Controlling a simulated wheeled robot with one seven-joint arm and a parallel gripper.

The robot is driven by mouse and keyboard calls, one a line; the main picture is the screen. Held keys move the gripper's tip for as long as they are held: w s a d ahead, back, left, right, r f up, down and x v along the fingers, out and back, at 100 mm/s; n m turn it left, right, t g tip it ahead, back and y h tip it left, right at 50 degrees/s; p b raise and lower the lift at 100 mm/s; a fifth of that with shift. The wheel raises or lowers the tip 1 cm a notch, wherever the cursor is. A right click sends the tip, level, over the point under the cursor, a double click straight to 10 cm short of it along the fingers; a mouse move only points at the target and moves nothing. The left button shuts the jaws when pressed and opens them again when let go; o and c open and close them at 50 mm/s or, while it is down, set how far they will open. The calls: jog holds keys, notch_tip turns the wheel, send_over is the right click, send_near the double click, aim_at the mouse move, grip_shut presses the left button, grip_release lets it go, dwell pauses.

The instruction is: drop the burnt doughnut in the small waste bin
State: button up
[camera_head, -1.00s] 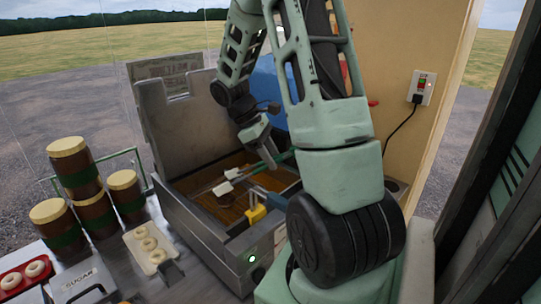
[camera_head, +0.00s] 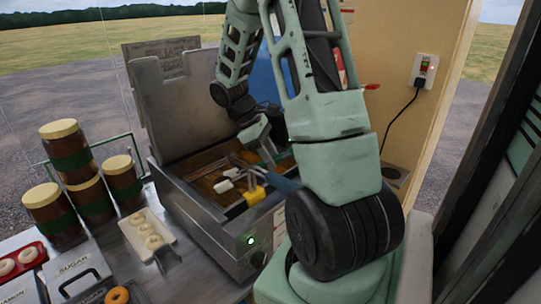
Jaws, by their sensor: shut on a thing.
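My gripper (camera_head: 270,158) is low over the open fryer (camera_head: 202,232), near its right part. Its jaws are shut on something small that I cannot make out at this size. No burnt doughnut is clearly visible; I cannot tell whether the held thing is it. A dark round opening with a pale rim (camera_head: 394,175) shows to the right behind my arm; I cannot tell whether it is the small waste bin.
White-tipped handles (camera_head: 224,186) and a yellow piece (camera_head: 255,195) are in the fryer's way. Jars (camera_head: 75,160), a doughnut tray (camera_head: 166,224), a sugar box (camera_head: 74,268) and an orange doughnut (camera_head: 117,296) stand left. A lid (camera_head: 185,115) rises behind the fryer.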

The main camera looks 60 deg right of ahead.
jog(key=shift+r+p, duration=2.45)
jog(key=shift+r, duration=0.05)
